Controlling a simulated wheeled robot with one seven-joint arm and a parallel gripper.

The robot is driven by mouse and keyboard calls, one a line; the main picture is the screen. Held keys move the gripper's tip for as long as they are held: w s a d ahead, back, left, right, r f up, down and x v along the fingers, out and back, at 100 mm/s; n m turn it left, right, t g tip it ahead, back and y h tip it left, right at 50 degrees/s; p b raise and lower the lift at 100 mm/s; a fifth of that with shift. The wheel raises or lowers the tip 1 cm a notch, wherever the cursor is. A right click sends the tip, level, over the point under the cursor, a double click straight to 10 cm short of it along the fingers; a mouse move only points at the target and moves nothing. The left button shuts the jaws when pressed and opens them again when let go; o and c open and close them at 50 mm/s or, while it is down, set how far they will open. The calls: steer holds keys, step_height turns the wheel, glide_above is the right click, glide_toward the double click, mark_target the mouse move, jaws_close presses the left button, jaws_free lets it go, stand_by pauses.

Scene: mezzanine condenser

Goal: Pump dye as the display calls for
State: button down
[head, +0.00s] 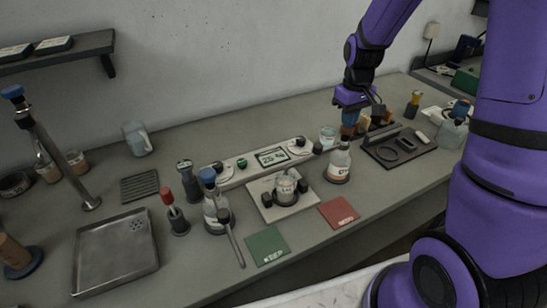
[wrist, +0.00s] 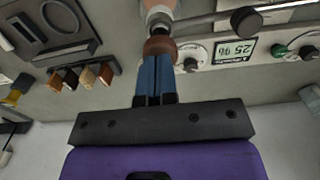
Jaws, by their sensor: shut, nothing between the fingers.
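My gripper (head: 350,132) is shut and empty, its blue fingers pointing down. In the wrist view its fingertips (wrist: 157,52) are at the brown pump top (wrist: 158,47) of a bottle; I cannot tell whether they touch. This clear bottle (head: 338,165) has an orange-lettered label, and its spout ends in a dark knob (head: 318,148). A second bottle (head: 215,213) with a blue top stands further left. A glass beaker (head: 285,188) sits on a pale plate (head: 265,205) between them. The display (head: 271,157) is lit, with small digits that seem to start with 25.
A green mat (head: 268,246) and a red mat (head: 338,212) lie along the front. A metal tray (head: 115,255) and a red-topped tool (head: 174,212) are at left. A black rack (head: 400,147) and another bottle (head: 454,125) are at right. A jug (head: 138,139) stands at the back.

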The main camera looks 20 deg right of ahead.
steer(key=shift+r, duration=1.9)
steer(key=shift+s+r, duration=0.1)
steer(key=shift+r, duration=0.15)
steer(key=s+a+r+m+t, duration=0.1)
steer(key=s+a+r+t, duration=0.1)
steer(key=s+r, duration=0.6)
steer(key=s+a+r+m+t, duration=0.1)
steer(key=s+a+r+t, duration=0.2)
steer(key=s+r, duration=0.6)
steer(key=s+a, duration=0.1)
steer(key=s, duration=0.5)
steer(key=shift+s+a+r, duration=0.25)
steer(key=shift+s+a, duration=0.05)
